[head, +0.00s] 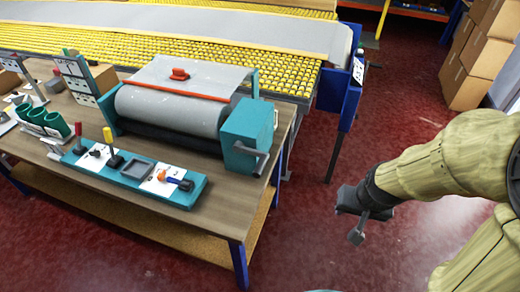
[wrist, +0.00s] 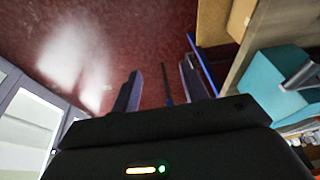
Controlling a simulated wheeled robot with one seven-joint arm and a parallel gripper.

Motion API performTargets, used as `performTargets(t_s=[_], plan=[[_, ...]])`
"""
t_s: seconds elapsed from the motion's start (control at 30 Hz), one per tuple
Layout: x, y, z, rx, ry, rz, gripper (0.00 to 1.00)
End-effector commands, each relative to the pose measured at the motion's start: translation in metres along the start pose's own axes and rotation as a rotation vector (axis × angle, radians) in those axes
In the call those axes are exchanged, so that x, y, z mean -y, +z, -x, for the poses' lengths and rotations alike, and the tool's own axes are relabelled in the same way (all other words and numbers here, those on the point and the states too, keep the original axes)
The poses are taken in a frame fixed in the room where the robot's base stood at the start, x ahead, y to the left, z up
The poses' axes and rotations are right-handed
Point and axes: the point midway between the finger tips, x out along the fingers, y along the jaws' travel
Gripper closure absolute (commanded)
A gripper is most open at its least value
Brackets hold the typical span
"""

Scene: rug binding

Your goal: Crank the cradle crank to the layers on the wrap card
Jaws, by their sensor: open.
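The cradle is a grey roll (head: 170,108) between teal end blocks on the bench. Its crank (head: 250,152) is a grey arm with a handle on the teal box (head: 246,128) at the roll's right end. The teal box (wrist: 268,82) and the grey crank (wrist: 301,76) also show at the right of the wrist view. My gripper (head: 352,222) is open and empty over the floor, right of the bench and apart from the crank; its fingers (wrist: 160,88) show in the wrist view.
A teal control panel (head: 130,172) with levers lies along the bench's front edge. A conveyor with yellow rollers (head: 215,55) runs behind, with a blue post (head: 350,95) at its end. Cardboard boxes (head: 475,65) stand at the upper right. The red floor (head: 320,225) between bench and arm is clear.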

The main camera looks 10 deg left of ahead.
Motion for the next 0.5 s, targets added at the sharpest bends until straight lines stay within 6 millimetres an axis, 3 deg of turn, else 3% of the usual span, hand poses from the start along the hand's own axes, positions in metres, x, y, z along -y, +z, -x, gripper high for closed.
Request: performTargets(t_s=[0.03, 0.13, 0.5], plan=[[0.011, -0.009, 0.014, -0.009, -0.011, -0.003, 0.56], [0.036, -0.021, 0.014, -0.043, -0.038, -0.025, 0.56], [0.132, -0.039, -0.032, -0.216, -0.078, -0.138, 0.56]])
